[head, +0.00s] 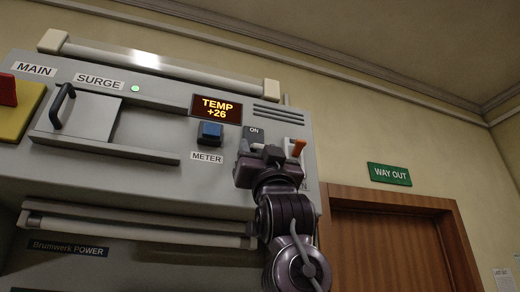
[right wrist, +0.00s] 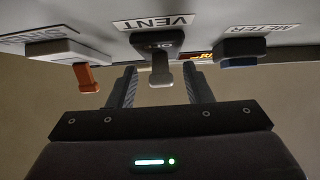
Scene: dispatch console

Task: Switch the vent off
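The vent switch is on the console's right part; in the head view the top of its dark plate (head: 254,131) reads ON, and my right gripper hides most of the rest. In the right wrist view its pale lever (right wrist: 161,73) sticks out from the dark plate under the VENT label (right wrist: 153,23), which appears upside down. My right gripper (head: 260,153) is in front of the switch. In the right wrist view the gripper (right wrist: 161,88) is open, one finger each side of the lever, with gaps on both sides. My left gripper is out of view.
An orange lever (head: 299,147) is close to the right of my right gripper. The blue METER button (head: 210,132) is to the left, below the TEMP +26 display (head: 216,108). Further left are a sliding cover (head: 93,118) and a red handle (head: 7,90) on yellow.

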